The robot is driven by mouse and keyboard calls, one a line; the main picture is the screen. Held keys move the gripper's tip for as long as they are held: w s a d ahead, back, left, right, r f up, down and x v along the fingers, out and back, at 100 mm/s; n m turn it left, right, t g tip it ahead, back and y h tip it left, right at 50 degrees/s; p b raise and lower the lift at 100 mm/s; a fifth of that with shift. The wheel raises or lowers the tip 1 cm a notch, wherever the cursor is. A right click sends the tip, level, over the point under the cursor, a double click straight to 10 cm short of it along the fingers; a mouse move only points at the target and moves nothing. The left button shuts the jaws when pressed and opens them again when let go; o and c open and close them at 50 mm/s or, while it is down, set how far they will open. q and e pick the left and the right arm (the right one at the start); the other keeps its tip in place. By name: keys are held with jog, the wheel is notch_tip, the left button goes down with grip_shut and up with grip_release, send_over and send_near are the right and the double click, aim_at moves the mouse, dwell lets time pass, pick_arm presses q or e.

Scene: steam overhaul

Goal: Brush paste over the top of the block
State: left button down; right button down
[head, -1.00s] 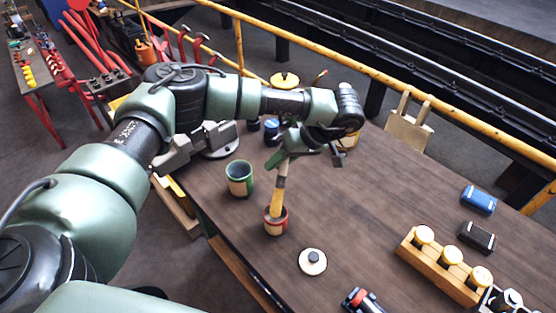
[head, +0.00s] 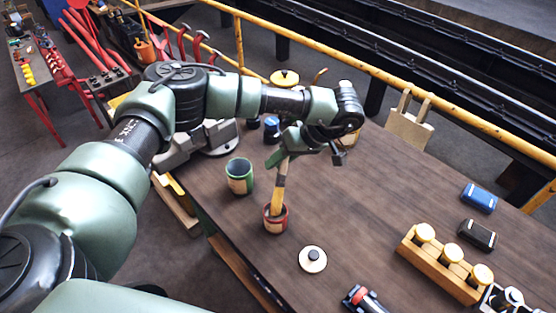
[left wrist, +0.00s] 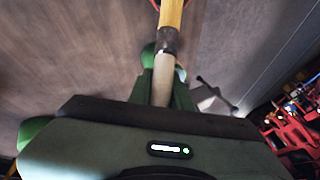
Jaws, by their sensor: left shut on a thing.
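My left gripper (head: 285,153) is shut on a brush (head: 279,188) with a pale and yellow handle and a dark band. The brush points down, slightly tilted, into a red tin (head: 275,226) on the brown table. Its lower end is hidden inside the tin. In the left wrist view the brush (left wrist: 171,14) runs up from between the fingers. I cannot tell which thing is the block; a long yellow wooden piece (head: 424,262) with several pale yellow round tops stands at the right. My right gripper is not in view.
A green tin (head: 239,177) stands behind the red tin, and a round white lid (head: 312,260) lies in front. A blue box (head: 479,198) and a black box (head: 477,236) are at the right. A yellow rail (head: 400,82) runs behind the table. The table's middle is clear.

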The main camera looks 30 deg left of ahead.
pick_arm(q)
jog(key=shift+f, duration=0.35)
jog(key=shift+f+b, duration=0.1)
jog(key=shift+b, duration=0.3)
dwell(1.2)
notch_tip(320, 180, up, 7)
jog(key=p, duration=0.3)
jog(key=shift+p, duration=0.4)
dwell(0.7)
